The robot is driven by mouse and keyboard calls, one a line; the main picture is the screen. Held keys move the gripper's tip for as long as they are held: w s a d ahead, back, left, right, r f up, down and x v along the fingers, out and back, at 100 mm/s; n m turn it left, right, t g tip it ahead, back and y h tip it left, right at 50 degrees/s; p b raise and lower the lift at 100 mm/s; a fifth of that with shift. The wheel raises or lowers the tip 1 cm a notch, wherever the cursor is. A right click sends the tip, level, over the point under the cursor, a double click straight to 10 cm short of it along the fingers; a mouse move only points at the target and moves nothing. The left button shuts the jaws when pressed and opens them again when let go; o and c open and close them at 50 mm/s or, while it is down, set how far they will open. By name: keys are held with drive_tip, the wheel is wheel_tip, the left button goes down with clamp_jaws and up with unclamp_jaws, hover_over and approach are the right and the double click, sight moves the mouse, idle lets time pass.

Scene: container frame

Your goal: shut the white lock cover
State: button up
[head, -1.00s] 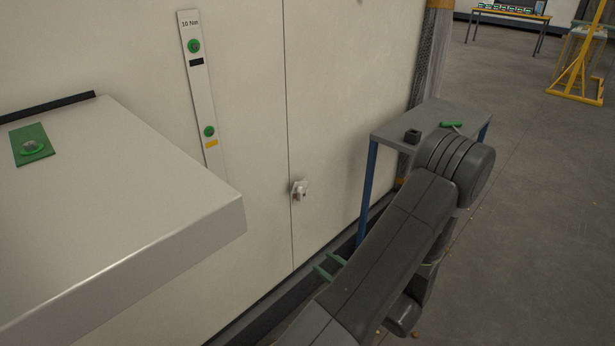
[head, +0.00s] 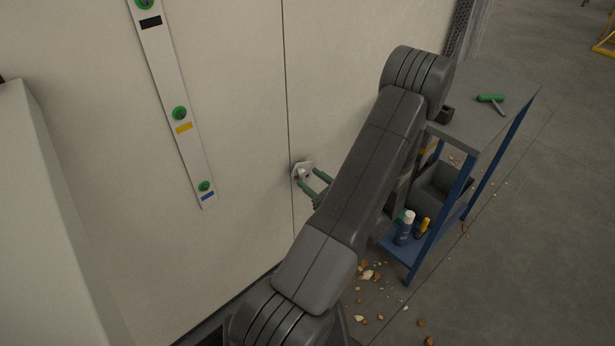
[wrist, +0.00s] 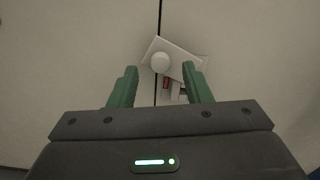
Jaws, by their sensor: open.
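The white lock cover (head: 301,170) sits on the pale wall beside a vertical seam. In the wrist view the cover (wrist: 182,57) is a tilted white plate with a round white knob (wrist: 160,62) at its left end. Below the plate a small red patch and some white lock parts show, so the lock is not fully covered. My gripper (head: 310,178) is open, with green fingers pointing at the wall. In the wrist view the fingertips (wrist: 160,69) lie left and right of the knob; I cannot tell whether they touch anything.
A grey-topped blue cart (head: 485,105) stands right of my arm, with a green-handled tool (head: 491,98) on top and a spray can (head: 405,226) on its lower shelf. Debris (head: 371,274) lies on the floor. A strip with green buttons (head: 168,88) is on the wall to the left.

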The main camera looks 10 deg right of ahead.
drive_tip(key=shift+x, duration=1.1)
clamp_jaws()
